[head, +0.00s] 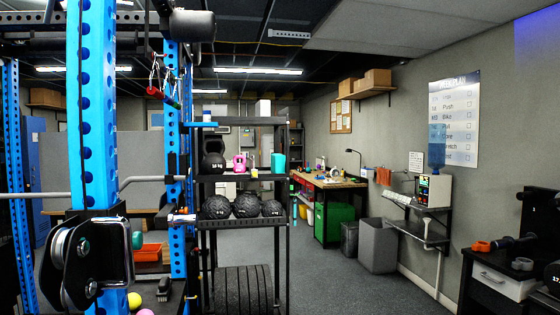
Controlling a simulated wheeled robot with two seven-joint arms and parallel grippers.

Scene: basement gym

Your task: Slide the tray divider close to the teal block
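A teal object (278,163) stands on the upper shelf of the black rack, near its right end. It is too small to tell whether it is the teal block. Another small teal thing (138,240) shows low on the left, beside an orange bin (149,252). I cannot make out a tray divider in this view. Neither of my grippers is in view.
A blue power rack upright (94,110) with a pulley blocks the left. The black storage rack (288,200) holds kettlebells and black balls. A workbench (328,182) stands at the back. Clear grey floor (335,285) lies in the middle, with bins (378,246) to its right.

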